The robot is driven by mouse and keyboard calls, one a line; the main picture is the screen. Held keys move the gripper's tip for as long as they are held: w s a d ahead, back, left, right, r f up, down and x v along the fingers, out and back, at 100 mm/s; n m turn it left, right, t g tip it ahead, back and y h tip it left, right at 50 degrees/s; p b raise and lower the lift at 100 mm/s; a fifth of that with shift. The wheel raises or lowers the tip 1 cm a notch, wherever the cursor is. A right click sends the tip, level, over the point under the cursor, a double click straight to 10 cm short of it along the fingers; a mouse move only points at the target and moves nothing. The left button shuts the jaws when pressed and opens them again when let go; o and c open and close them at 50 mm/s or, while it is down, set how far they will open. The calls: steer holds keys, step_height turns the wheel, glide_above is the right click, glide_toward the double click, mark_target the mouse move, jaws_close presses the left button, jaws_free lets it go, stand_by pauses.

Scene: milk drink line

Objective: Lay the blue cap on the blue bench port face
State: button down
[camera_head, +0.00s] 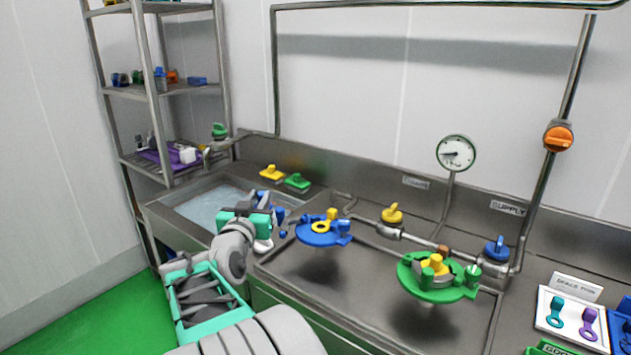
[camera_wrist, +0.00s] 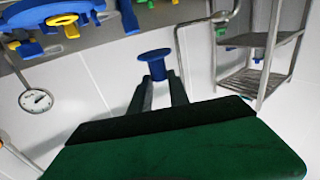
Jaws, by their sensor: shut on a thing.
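My gripper (camera_head: 268,218) is over the front right part of the sink in the head view, left of the blue bench port. In the wrist view my gripper (camera_wrist: 160,88) is shut on the blue cap (camera_wrist: 155,56), a flanged, spool-like piece held at the fingertips. In the head view the cap is small and hard to tell from the gripper. The blue bench port (camera_head: 318,240) is a round blue disc with a yellow ring and blue and yellow pieces around its rim. It also shows at the top left of the wrist view (camera_wrist: 30,17). Cap and port are apart.
A green disc fixture (camera_head: 425,289) stands right of the blue port. Pipework with a yellow valve (camera_head: 392,214) and a blue valve (camera_head: 496,248) runs along the back. The water-filled sink (camera_head: 180,196) and a shelf rack (camera_head: 150,90) are on the left.

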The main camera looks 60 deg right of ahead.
steer(key=s+d+r+m+g+h, duration=0.1)
steer(key=s+d+m+g, duration=0.15)
steer(key=s+d, duration=0.25)
steer(key=s+d+r+m+g, duration=0.1)
steer(key=s+d+g, duration=0.2)
steer(key=s+d, duration=0.25)
steer(key=f+b, duration=0.1)
steer(key=f, duration=0.1)
steer(key=f+b, duration=0.1)
steer(key=f, duration=0.2)
steer(key=f+b, duration=0.1)
steer(key=f, duration=0.2)
steer(key=shift+a+f, duration=0.25)
steer(key=shift+a, duration=0.15)
steer(key=shift+f+b, duration=0.45)
steer(key=shift+b, duration=0.35)
steer(key=shift+f+b, duration=0.25)
steer(key=shift+b, duration=0.1)
steer(key=c, duration=1.2)
jaws_free()
steer(key=shift+o, duration=0.2)
steer(key=a, duration=0.7)
steer(key=shift+s+a+b, duration=0.3)
steer(key=shift+a+b, duration=0.1)
